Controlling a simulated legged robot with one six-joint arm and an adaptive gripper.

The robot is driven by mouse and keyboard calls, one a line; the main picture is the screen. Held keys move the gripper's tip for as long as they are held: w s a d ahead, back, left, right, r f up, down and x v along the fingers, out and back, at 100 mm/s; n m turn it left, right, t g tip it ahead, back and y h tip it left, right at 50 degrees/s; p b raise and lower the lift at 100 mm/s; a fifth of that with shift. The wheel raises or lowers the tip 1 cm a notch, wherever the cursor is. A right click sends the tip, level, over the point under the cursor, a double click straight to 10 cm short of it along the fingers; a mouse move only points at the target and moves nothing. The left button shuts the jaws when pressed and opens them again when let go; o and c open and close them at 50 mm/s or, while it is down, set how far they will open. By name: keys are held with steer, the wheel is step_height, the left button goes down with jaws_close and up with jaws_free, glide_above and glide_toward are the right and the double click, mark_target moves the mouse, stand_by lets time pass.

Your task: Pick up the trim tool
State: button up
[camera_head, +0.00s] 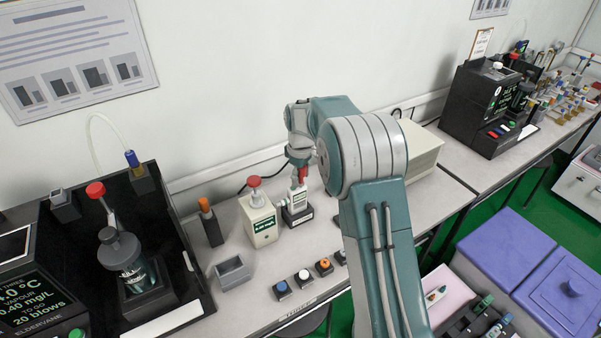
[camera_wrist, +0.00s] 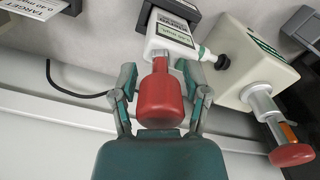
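No label marks the trim tool; an orange-topped tool (camera_head: 205,205) stands upright in a dark holder (camera_head: 213,231), left of my gripper, and may be it. Its orange part shows at the right of the wrist view (camera_wrist: 288,131), partly hidden. My gripper (camera_wrist: 158,72) is open, pointing down, with a finger on either side of a red knob (camera_wrist: 160,98). The knob tops a white handheld tester (camera_wrist: 170,38) standing in a black base (camera_head: 298,217). I see no clear finger contact with the knob.
A cream box with a red-topped plunger (camera_head: 259,222) stands left of the tester. A grey open tray (camera_head: 233,273) and several coloured buttons (camera_head: 304,277) lie toward the front edge. A black station (camera_head: 180,290) fills the left. A beige box (camera_head: 420,151) stands behind my arm.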

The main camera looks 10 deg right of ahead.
jaws_close()
steer(key=shift+r, duration=0.1)
